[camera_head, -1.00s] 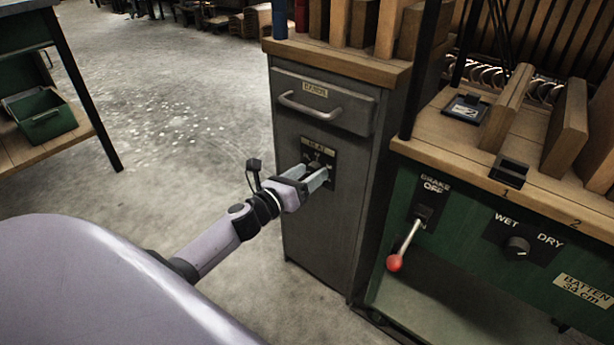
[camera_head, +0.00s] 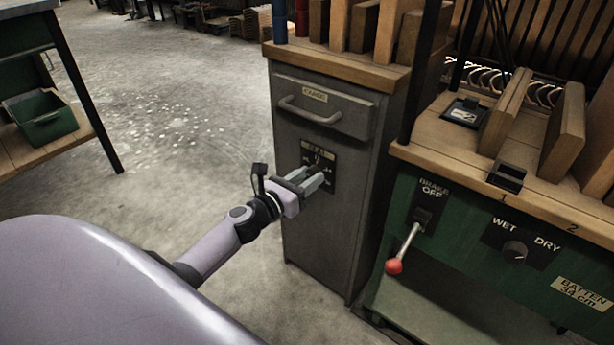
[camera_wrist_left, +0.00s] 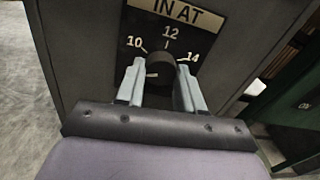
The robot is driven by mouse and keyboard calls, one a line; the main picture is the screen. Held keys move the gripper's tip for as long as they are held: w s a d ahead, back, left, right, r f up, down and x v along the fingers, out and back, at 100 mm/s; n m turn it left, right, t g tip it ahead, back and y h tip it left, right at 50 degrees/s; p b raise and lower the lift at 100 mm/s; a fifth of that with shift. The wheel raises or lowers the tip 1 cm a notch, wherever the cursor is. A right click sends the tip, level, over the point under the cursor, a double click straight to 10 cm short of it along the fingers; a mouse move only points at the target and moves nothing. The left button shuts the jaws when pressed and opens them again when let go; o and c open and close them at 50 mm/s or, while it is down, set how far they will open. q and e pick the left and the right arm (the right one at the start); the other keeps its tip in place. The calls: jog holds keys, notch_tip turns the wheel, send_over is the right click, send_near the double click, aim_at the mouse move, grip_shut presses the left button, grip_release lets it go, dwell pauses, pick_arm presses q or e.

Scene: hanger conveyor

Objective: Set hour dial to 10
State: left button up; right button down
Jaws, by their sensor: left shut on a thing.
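The hour dial is a dark round knob (camera_wrist_left: 160,69) on a black plate (camera_head: 318,158) on the front of the grey cabinet. In the left wrist view the numbers 10, 12 and 14 arc above the knob under the label "IN AT". A pale mark on the knob appears to point left, a little below the 10 tick. My left gripper (camera_head: 322,181) is shut on the knob, with one finger on each side of it. In the head view the fingers partly hide the knob. My right gripper is not in view.
A drawer handle (camera_head: 312,112) sticks out above the dial plate. To the right, a green bench carries a red-tipped brake lever (camera_head: 394,266) and a WET/DRY knob (camera_head: 515,251). A shelf with a green bin (camera_head: 42,118) stands at left. Open floor lies between.

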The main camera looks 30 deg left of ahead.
pick_arm(q)
jog(key=shift+m, duration=1)
jog(key=m, duration=0.4)
jog(key=shift+m, duration=0.8)
jog(key=shift+m+y, duration=0.3)
jog(key=shift+m, duration=0.4)
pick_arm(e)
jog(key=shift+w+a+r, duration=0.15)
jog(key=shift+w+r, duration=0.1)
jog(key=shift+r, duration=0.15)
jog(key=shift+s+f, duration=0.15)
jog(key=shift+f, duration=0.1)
pick_arm(q)
jog(key=o, duration=1)
jog(key=shift+o, duration=0.2)
jog(key=shift+s, duration=0.15)
